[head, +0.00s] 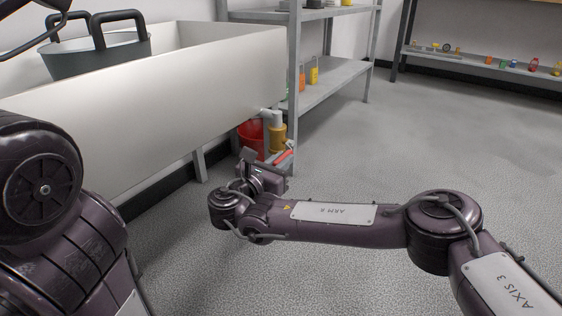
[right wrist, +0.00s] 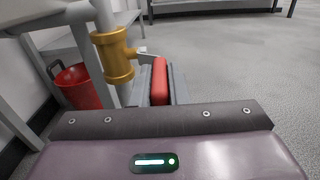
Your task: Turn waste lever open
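The waste lever (right wrist: 159,80) is a red handle on a short metal stem at the side of a brass-yellow valve (right wrist: 116,56). The valve (head: 277,138) sits on a pipe beneath the white sink. In the head view the lever (head: 284,155) shows just beyond my right gripper (head: 268,170). In the right wrist view my right gripper (right wrist: 160,88) has one grey finger on each side of the red handle, and the handle fills the gap between them. The fingertips are partly hidden by the gripper body.
A red bucket (right wrist: 80,88) stands behind the valve, left of the pipe. The white sink (head: 160,95) holds a dark grey tub (head: 95,58). A grey shelf rack (head: 335,80) stands behind the valve. The floor (head: 440,130) at the right is clear.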

